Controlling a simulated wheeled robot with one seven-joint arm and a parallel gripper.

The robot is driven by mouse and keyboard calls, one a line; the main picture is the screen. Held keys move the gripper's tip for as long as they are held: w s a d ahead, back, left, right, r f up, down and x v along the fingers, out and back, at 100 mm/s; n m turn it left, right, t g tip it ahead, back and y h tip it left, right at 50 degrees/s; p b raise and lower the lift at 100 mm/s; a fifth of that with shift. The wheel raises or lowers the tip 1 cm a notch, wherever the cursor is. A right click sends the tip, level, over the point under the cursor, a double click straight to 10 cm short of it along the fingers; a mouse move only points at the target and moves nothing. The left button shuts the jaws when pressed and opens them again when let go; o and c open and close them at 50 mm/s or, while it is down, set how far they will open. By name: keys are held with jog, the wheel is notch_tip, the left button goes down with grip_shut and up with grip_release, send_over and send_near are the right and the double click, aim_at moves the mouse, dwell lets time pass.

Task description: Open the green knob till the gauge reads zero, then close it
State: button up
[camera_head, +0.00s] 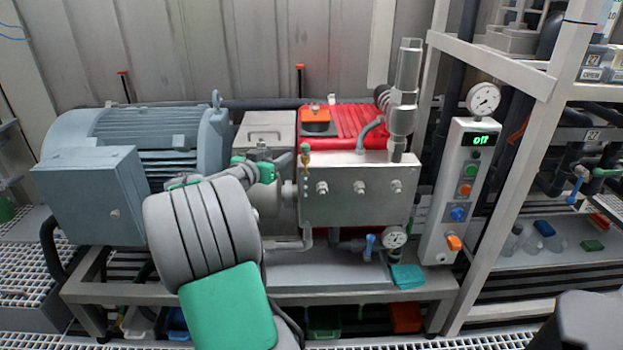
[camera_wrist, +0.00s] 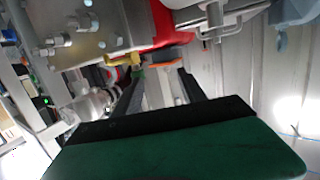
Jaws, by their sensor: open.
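The green knob (camera_head: 304,148) sits on top of a small brass valve at the left end of the steel pump block (camera_head: 358,198). In the wrist view the green knob (camera_wrist: 138,73) shows near the tip of the left finger, with yellow brass beside it. My gripper (camera_head: 285,161) is just left of the knob in the head view. In the wrist view its two dark fingers (camera_wrist: 160,80) are apart, with nothing clearly held. I cannot tell whether a finger touches the knob. A round gauge (camera_head: 394,236) hangs below the block; its needle is too small to read.
A control post (camera_head: 457,190) at right shows "off" and carries another gauge (camera_head: 484,98). A blue motor (camera_head: 150,140) stands at left. A red cover (camera_head: 345,130) lies behind the block. A blue valve handle (camera_head: 369,246) and a teal cloth (camera_head: 407,276) are below.

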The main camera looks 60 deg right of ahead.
aim_at(303, 150)
jog(key=s+d, duration=0.1)
jog(key=d, duration=0.1)
jog(key=s+d+m+g+h, duration=0.1)
jog(key=s, duration=0.1)
jog(key=s+d+g, duration=0.1)
jog(key=d, duration=0.1)
jog(key=shift+s+d+f+h+b, duration=0.3)
jog(key=shift+h, duration=0.1)
jog(key=d, duration=0.6)
jog(key=shift+s+d, duration=0.2)
jog(key=shift+d, duration=0.1)
grip_shut()
